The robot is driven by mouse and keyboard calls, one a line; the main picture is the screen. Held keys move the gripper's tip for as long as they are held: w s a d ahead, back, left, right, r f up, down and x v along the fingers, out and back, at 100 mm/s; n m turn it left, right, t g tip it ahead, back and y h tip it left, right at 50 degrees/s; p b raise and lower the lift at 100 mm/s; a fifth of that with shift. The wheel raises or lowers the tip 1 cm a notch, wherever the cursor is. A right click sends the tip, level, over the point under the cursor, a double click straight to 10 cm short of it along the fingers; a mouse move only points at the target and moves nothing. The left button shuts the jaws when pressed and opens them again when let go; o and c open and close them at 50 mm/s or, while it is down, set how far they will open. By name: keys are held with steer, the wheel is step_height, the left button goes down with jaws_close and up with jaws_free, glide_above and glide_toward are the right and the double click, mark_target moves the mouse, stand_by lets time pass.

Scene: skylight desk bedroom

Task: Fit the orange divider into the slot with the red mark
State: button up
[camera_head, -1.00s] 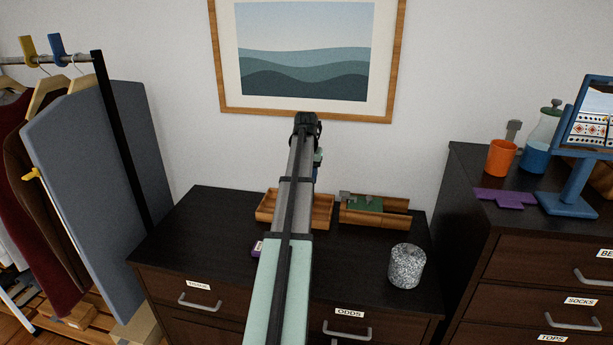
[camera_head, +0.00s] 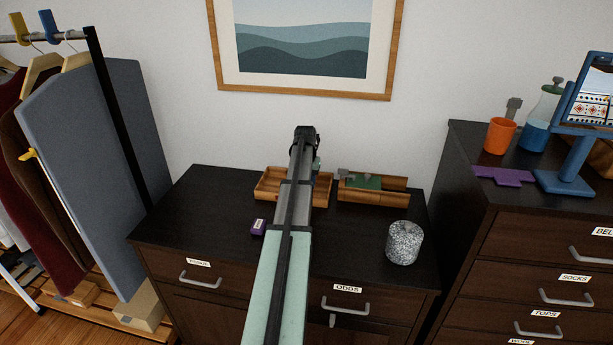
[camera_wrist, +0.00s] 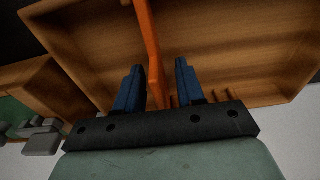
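The orange divider (camera_wrist: 151,45) shows in the wrist view as a long thin strip running from the top edge down between my fingers. My gripper (camera_wrist: 160,82) has its two blue fingers apart, one on each side of the divider. A gap shows between the divider and the right finger; the left finger is very close to it. The wooden tray (camera_wrist: 225,50) lies around the divider, with short ribs along one wall. I cannot tell whether the divider is seated in a slot. In the head view my arm covers part of the tray (camera_head: 268,184) and the divider.
A second wooden tray (camera_head: 394,198) with green and grey items stands to the right. A speckled grey cylinder (camera_head: 404,243) and a small purple box (camera_head: 258,228) stand on the dark dresser (camera_head: 200,215). The dresser top's front left is clear.

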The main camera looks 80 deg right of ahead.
steer(key=shift+f, duration=0.25)
jaws_close()
steer(key=shift+r, duration=0.2)
stand_by(0.4)
steer(key=shift+r, duration=3.3)
steer(key=w+r, duration=0.3)
steer(key=w, duration=0.5)
steer(key=shift+w, duration=0.3)
